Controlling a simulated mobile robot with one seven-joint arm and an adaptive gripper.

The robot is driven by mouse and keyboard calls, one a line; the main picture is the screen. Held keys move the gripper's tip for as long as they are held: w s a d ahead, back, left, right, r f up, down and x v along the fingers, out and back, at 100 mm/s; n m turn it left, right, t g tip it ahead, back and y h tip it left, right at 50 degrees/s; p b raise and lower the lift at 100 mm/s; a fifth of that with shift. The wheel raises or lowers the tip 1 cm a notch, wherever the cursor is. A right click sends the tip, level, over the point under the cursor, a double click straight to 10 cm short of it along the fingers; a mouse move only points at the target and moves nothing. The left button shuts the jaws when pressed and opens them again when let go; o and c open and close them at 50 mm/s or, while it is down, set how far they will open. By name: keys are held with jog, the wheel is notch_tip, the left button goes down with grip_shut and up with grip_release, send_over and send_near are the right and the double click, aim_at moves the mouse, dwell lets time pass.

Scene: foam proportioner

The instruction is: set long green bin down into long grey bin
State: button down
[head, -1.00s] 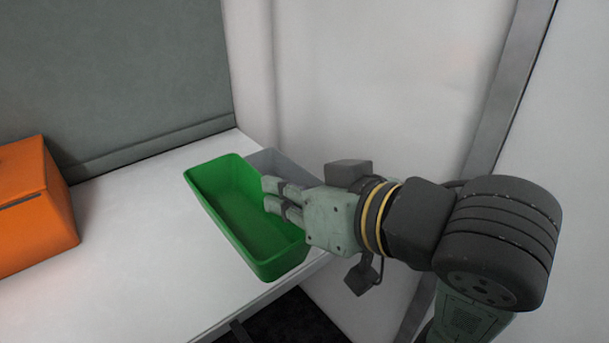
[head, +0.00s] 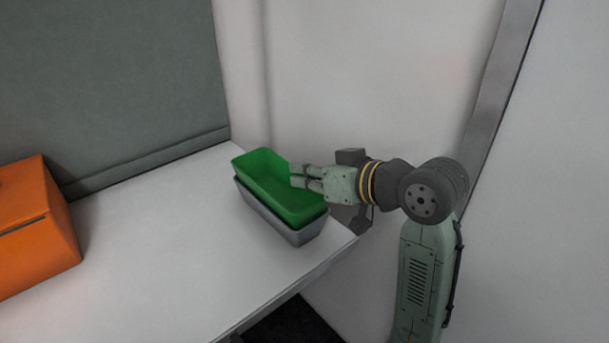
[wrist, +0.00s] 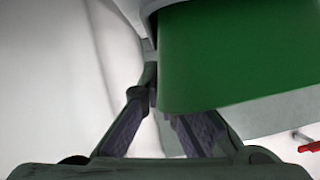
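The long green bin (head: 268,181) is over and partly inside the long grey bin (head: 278,226). Its upper walls stand above the grey rim, and its lower part is hidden by the grey bin. I cannot tell whether it touches the bottom. My gripper (head: 300,176) is at the green bin's right long side, shut on its wall. In the wrist view, the fingers (wrist: 160,105) meet the edge of the green bin (wrist: 235,55), with a strip of the grey bin (wrist: 275,112) below it.
The bins stand on a white table (head: 190,240) near its right corner. An orange box (head: 35,225) stands at the left. A grey panel (head: 110,80) and white walls close off the back and right. The table between box and bins is clear.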

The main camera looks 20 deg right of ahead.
jog(key=shift+f, duration=0.4)
jog(key=shift+f, duration=0.1)
jog(key=shift+f+b, duration=0.3)
jog(key=shift+b, duration=0.05)
jog(key=c, duration=1.8)
grip_release()
jog(key=shift+r, duration=0.1)
jog(key=shift+r+p, duration=0.3)
jog(key=shift+p, duration=0.05)
jog(key=shift+s+d+r, duration=0.15)
jog(key=shift+s, duration=0.1)
jog(key=b+v, duration=0.1)
jog(key=v, duration=1)
jog(key=shift+s, duration=0.2)
